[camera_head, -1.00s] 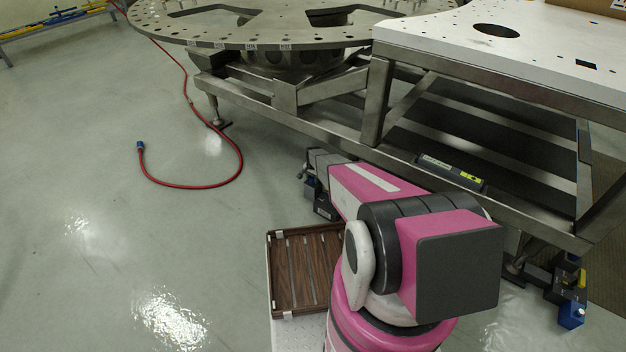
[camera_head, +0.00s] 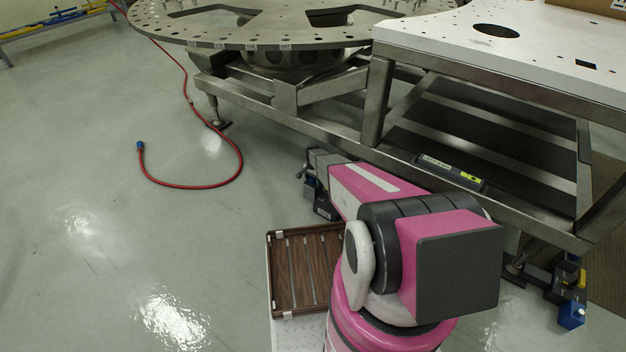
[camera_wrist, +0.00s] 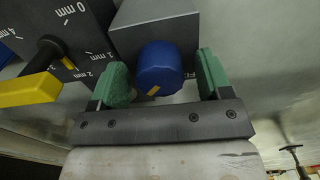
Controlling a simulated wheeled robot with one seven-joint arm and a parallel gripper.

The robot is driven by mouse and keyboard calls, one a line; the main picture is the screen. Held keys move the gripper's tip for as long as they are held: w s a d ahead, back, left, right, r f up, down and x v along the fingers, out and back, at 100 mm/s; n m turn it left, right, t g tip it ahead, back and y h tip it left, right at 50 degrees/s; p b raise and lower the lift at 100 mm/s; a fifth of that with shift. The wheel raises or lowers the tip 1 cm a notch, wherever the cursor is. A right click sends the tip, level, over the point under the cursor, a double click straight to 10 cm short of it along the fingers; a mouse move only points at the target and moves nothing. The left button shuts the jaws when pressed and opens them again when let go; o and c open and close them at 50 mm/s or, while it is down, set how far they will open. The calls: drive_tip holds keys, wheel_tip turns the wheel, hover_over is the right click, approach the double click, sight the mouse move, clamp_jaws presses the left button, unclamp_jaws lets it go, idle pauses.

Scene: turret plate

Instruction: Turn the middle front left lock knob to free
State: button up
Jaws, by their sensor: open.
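The blue round lock knob (camera_wrist: 159,72) shows in the wrist view on a grey block (camera_wrist: 150,28). A short yellow mark sits near the lower edge of its face. My gripper (camera_wrist: 164,76) is open, with one green fingertip on each side of the knob. A small gap shows at the right finger; I cannot tell if the left one touches. Part of a label beginning with "F" shows beside the knob, the rest hidden by the right finger. In the head view the knob is too small and hidden to make out.
A yellow lever (camera_wrist: 30,90) on a dark block with a mm scale (camera_wrist: 75,35) is close left of my gripper. The turret plate (camera_head: 225,35) and white table (camera_head: 450,35) stand over a steel frame. A red hose (camera_head: 205,186) lies on the floor.

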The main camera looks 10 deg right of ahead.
wheel_tip(320, 180, up, 11)
idle(0.6)
drive_tip(key=shift+f, duration=0.1)
drive_tip(key=s+r+n, duration=0.4)
drive_tip(key=s+r, duration=1.1)
drive_tip(key=s, duration=0.3)
drive_tip(key=s+r+n, duration=0.5)
drive_tip(key=s+r, duration=1.1)
drive_tip(key=s, duration=0.3)
drive_tip(key=shift+s+r, duration=0.15)
drive_tip(key=shift+r, duration=0.15)
